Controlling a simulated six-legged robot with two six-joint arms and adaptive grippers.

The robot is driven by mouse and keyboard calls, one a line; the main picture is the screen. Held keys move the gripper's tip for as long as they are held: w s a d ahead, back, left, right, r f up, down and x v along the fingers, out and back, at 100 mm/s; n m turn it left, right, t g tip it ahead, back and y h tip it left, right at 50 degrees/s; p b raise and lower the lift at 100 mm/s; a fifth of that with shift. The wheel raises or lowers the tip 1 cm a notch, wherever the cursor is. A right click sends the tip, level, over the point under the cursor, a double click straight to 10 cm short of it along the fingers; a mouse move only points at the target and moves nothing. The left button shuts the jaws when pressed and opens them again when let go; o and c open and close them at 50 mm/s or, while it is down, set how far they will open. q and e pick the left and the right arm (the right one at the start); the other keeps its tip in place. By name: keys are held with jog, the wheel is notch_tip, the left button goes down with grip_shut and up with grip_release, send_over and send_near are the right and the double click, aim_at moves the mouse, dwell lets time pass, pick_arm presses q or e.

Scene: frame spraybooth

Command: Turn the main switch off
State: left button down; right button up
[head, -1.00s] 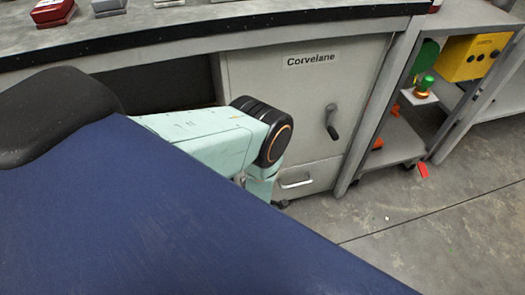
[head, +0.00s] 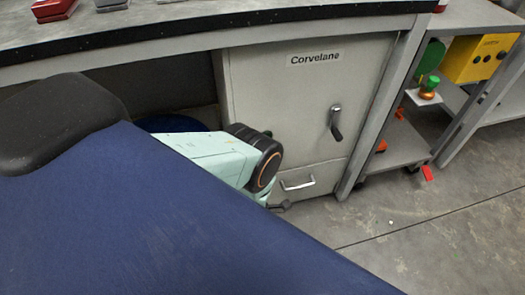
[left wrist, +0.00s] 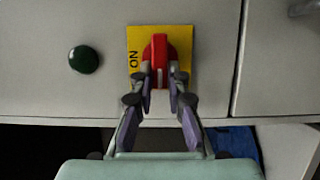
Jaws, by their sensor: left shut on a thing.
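The main switch is a red rotary handle (left wrist: 159,50) on a yellow plate (left wrist: 184,36), on a light grey panel in the left wrist view. The plate carries the word ON, turned sideways, left of the handle. The handle stands upright in this picture. My left gripper (left wrist: 160,92) is shut on the lower part of the red handle, one finger on each side. In the head view my mint-green arm with a black joint cap (head: 262,162) is low in front of the cabinet; its gripper is hidden. The switch cannot be made out there.
A dark green round button (left wrist: 84,60) sits left of the switch. In the head view, a grey Corvelane cabinet (head: 290,100) with a dark lever (head: 336,123) stands under the worktop (head: 200,25). A yellow box (head: 470,60) is on the shelving at right. The floor (head: 440,225) is mostly clear.

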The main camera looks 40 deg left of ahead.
pick_arm(q)
jog(key=shift+d+f, duration=0.1)
jog(key=c, duration=1.3)
grip_release()
jog(key=v, duration=0.7)
jog(key=shift+s, duration=0.3)
